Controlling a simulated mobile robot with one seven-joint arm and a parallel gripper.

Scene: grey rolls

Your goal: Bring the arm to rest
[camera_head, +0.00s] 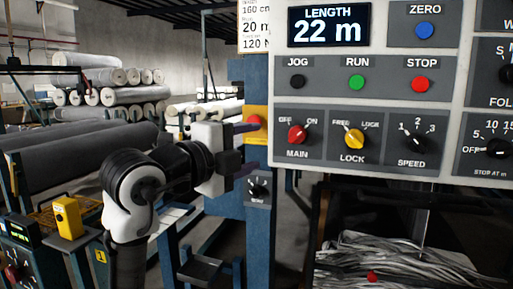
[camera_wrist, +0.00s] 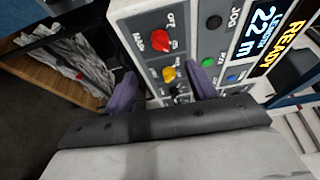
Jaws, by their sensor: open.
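My gripper (camera_head: 250,149) is in front of the blue post, left of the control panel (camera_head: 281,92) in the head view. Its two purple fingers are spread, with nothing held between them. In the wrist view my gripper (camera_wrist: 160,82) faces the panel (camera_wrist: 192,50), and the yellow LOCK knob (camera_wrist: 169,74) appears between the fingertips. In the head view the fingers are apart from the yellow LOCK knob (camera_head: 354,139) and the red MAIN knob (camera_head: 297,134). My arm is bent at the lower left.
The display (camera_head: 329,26) reads 22 m; READY shows in the wrist view. A red button on a yellow box (camera_head: 254,123) and a small black knob (camera_head: 258,188) are close to the gripper. Grey rolls (camera_head: 85,150) lie at left. Tangled grey strips (camera_head: 400,262) lie below the panel.

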